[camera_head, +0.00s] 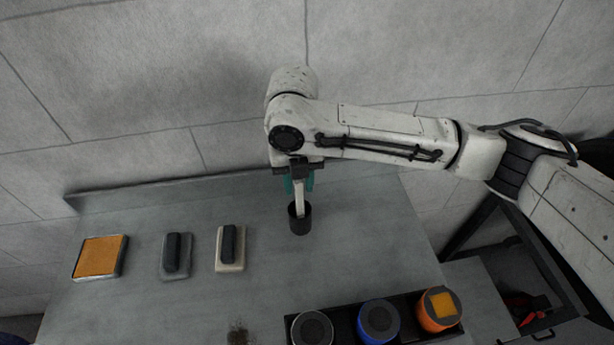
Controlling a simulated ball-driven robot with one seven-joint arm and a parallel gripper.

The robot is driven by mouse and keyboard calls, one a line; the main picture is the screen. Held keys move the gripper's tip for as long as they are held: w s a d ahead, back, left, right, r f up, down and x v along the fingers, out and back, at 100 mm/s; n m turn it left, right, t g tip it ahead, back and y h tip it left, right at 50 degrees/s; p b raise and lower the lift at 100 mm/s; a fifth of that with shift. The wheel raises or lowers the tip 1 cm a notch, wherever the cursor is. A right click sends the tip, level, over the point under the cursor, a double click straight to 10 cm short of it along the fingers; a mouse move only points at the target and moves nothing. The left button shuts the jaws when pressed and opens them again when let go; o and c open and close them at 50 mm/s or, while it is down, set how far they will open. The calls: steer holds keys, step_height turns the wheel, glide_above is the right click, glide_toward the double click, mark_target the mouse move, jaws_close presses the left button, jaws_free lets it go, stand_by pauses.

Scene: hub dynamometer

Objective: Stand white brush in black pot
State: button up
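The black pot (300,225) stands upright on the grey bench top, near its back. The white brush (299,203) stands nearly upright, with its lower end inside the pot's mouth. The pot wall hides that end, so I cannot tell whether it touches the bottom. My gripper (300,187) points down above the pot, with one teal finger on each side of the brush's upper part. The fingers are very close to the brush. I cannot tell whether they press on it or stand slightly apart.
An orange-topped pad (100,257) and two blocks with dark handles, one grey (175,262) and one cream (230,258), lie left. A dark tray at the front right holds a grey-rimmed (312,329), a blue (379,320) and an orange container (439,309). A wall stands behind.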

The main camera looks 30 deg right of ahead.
steer(key=o, duration=0.3)
step_height(320, 180, up, 11)
steer(key=shift+s+b, duration=0.1)
steer(key=shift+b, duration=0.25)
stand_by(1.1)
